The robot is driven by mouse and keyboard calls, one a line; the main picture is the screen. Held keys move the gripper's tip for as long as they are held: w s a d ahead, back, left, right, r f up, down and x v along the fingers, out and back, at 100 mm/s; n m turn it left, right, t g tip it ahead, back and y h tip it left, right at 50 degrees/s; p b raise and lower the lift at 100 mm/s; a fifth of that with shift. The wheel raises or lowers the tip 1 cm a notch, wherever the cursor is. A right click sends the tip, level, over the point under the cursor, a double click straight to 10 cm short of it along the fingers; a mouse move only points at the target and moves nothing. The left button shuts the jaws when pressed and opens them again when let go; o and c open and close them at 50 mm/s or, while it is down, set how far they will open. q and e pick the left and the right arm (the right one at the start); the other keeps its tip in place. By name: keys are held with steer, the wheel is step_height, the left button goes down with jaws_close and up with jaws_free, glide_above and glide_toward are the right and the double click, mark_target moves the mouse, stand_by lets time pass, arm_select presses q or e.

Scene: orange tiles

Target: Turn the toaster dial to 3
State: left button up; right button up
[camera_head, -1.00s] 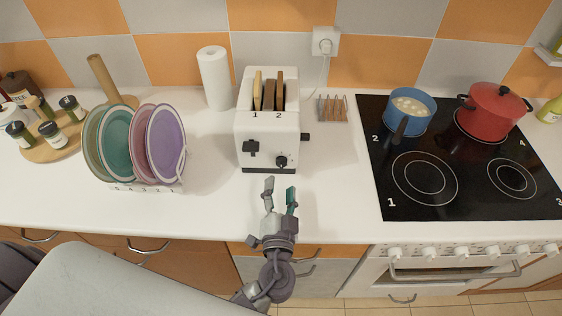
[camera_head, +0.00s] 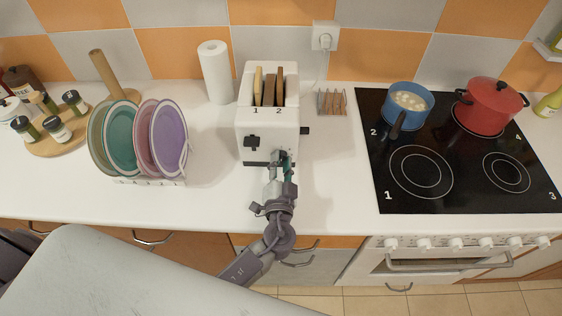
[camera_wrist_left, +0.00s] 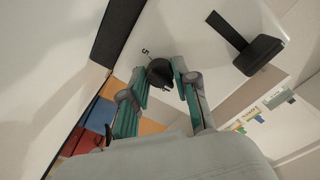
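The white toaster (camera_head: 268,128) stands on the counter with bread slices in its slots. Its dark round dial (camera_wrist_left: 160,72) shows in the left wrist view with a number 5 printed beside it. A dark lever (camera_wrist_left: 246,44) sticks out to the right of the dial there. My left gripper (camera_wrist_left: 160,76) has one finger on each side of the dial, fingertips very close to it; whether they press on it I cannot tell. In the head view the gripper (camera_head: 282,160) covers the dial on the toaster's lower front. The dial's setting is not readable. My right gripper is not in view.
A plate rack (camera_head: 150,182) with several plates stands to the left. A paper towel roll (camera_head: 215,72) is behind it. A small wire rack (camera_head: 331,102) and the stove (camera_head: 450,195) with two pots are to the right. The counter before the toaster is clear on both sides.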

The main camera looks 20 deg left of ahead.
arm_select(q)
jaws_close()
steer(key=shift+f+m+b, duration=0.1)
steer(key=shift+m+b, duration=0.35)
steer(key=shift+m, duration=0.25)
steer(key=shift+m+b, duration=0.55)
steer(key=shift+m, duration=0.65)
steer(key=m, duration=0.2)
steer(key=shift+m+b, duration=0.3)
steer(key=m, duration=0.2)
steer(key=shift+m, duration=0.4)
steer(key=m+p, duration=0.1)
steer(key=m, duration=0.4)
steer(key=shift+r, duration=0.2)
steer(key=m+p, duration=0.1)
steer(key=m, duration=0.4)
steer(key=shift+m, duration=0.4)
